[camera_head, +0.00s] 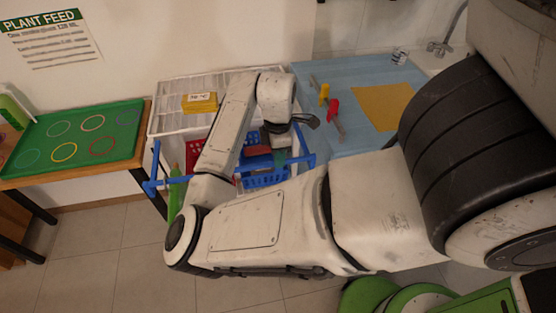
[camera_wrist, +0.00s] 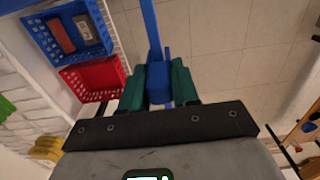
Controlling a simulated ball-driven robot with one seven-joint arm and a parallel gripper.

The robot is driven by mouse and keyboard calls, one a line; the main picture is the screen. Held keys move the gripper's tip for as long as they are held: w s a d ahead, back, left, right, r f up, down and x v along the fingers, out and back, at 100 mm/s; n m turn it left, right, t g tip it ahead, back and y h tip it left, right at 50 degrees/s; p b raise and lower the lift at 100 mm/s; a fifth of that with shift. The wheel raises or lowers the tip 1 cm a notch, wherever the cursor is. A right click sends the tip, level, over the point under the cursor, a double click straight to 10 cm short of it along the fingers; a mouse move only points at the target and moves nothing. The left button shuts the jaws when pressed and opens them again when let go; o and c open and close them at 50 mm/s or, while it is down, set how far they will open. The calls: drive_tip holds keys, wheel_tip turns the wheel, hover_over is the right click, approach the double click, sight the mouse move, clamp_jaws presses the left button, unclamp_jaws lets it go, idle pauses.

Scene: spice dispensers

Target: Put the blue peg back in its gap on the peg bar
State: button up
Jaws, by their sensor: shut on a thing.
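My gripper (camera_wrist: 159,84) has teal fingers and is shut on a small blue block, the blue peg (camera_wrist: 158,74). In the head view my gripper (camera_head: 279,155) is low at the front of the white rack, partly hidden by my arm. A long blue rail (camera_wrist: 149,25) runs behind the held peg in the wrist view; I cannot tell whether the two touch. A thin bar (camera_head: 340,127) lies on the blue mat with a yellow peg (camera_head: 324,91) and a red peg (camera_head: 333,107).
A red basket (camera_wrist: 92,78) and a blue basket (camera_wrist: 68,37) are beside my gripper. A white rack (camera_head: 172,120) holds a yellow box (camera_head: 200,103). A yellow sheet (camera_head: 383,105) lies on the blue mat (camera_head: 350,72). A green board (camera_head: 75,135) is on the left table.

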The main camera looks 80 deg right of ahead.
drive_tip(key=shift+r+p, duration=3.3)
drive_tip(key=shift+p, duration=0.1)
drive_tip(key=shift+d, duration=0.1)
